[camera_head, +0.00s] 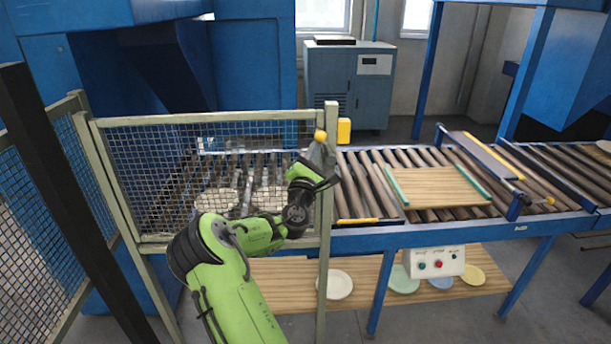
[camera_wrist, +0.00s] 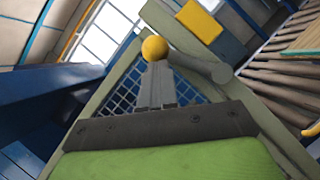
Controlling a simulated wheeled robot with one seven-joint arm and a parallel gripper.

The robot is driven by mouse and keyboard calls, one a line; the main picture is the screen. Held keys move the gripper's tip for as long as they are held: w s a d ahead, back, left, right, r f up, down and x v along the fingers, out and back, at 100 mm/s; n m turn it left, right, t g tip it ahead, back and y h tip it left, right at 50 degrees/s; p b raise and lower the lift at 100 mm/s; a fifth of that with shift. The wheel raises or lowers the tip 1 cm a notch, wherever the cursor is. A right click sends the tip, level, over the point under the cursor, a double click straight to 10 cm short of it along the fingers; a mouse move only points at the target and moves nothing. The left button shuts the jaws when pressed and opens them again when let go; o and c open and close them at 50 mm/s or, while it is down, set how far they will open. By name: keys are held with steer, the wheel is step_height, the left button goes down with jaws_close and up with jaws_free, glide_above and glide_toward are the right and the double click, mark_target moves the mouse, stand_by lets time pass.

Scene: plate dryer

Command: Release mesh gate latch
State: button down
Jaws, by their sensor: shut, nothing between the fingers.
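The mesh gate (camera_head: 215,122) is a beige frame with wire mesh, standing in front of the roller line at left. Its latch has a yellow ball knob (camera_head: 320,135) near the top of the gate's right post. In the wrist view the yellow knob (camera_wrist: 154,47) shows just beyond my fingertips, with a grey latch bar (camera_wrist: 203,66) running from it to the right. My gripper (camera_head: 322,157) is at the latch, just below the knob. In the wrist view my gripper (camera_wrist: 155,72) has its fingers together and empty. Whether they touch the knob or bar I cannot tell.
A yellow block (camera_head: 344,130) sits right of the post. A roller conveyor (camera_head: 365,190) with a wooden board (camera_head: 435,188) runs right. A blue-grey cabinet (camera_head: 349,85) stands behind.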

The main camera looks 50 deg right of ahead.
steer(key=shift+s+d+r+m+g+y+p, duration=0.15)
steer(key=shift+s+d+r+m+g+p, duration=0.4)
steer(key=shift+m, duration=0.6)
steer(key=shift+s+d+r+m+g+y+p, duration=0.2)
steer(key=shift+s+m+g+p, duration=0.4)
steer(key=shift+m, duration=0.5)
steer(key=shift+s+d+r+m+g+y+p, duration=0.15)
steer(key=shift+s+d+r+m+g+p, duration=0.2)
steer(key=shift+m+p, duration=0.6)
steer(key=shift+d+m, duration=0.1)
steer(key=shift+m, duration=0.2)
